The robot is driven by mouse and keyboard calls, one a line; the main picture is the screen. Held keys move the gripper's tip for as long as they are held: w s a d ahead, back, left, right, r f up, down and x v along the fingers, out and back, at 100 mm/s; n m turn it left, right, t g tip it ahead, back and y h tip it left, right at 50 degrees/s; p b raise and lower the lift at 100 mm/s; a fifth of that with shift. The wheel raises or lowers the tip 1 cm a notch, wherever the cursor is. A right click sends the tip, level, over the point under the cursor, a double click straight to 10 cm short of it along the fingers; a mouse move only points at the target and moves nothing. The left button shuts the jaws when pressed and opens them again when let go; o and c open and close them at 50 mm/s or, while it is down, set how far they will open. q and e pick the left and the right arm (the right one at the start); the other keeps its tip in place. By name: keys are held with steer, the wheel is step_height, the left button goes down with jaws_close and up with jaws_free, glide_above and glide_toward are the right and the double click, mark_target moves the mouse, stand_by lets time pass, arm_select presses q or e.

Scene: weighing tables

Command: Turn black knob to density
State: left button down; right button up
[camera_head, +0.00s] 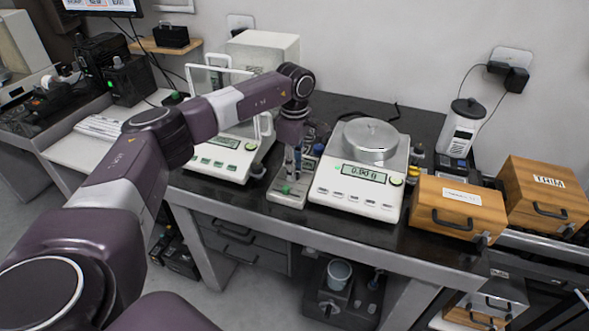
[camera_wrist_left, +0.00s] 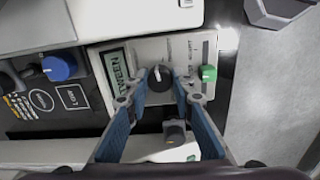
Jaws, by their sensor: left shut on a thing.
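The black knob (camera_wrist_left: 160,77) with a white pointer mark is on a light grey panel (camera_wrist_left: 190,47) in the left wrist view. The panel carries printed labels too small to read surely, a green button (camera_wrist_left: 208,73) and a small display (camera_wrist_left: 117,72) whose text looks like "TWEEN". My left gripper (camera_wrist_left: 160,88) is shut on the black knob, one fingertip on each side. In the head view my left gripper (camera_head: 292,160) reaches down onto the narrow unit (camera_head: 285,199) between two balances and hides its knob. My right gripper is not in view.
A balance with a round pan (camera_head: 345,183) stands right of the unit, and another balance (camera_head: 222,158) stands left. A second dark knob (camera_wrist_left: 175,133) and a blue knob (camera_wrist_left: 60,67) are close by. Wooden boxes (camera_head: 455,206) are at the right.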

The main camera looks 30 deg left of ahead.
arm_select(q)
steer(key=m, duration=0.4)
steer(key=shift+m, duration=0.3)
stand_by(0.3)
steer(key=c, duration=1.7)
jaws_free()
steer(key=shift+o, duration=0.2)
steer(key=shift+r, duration=0.25)
step_height(320, 180, up, 12)
steer(key=shift+f, duration=0.2)
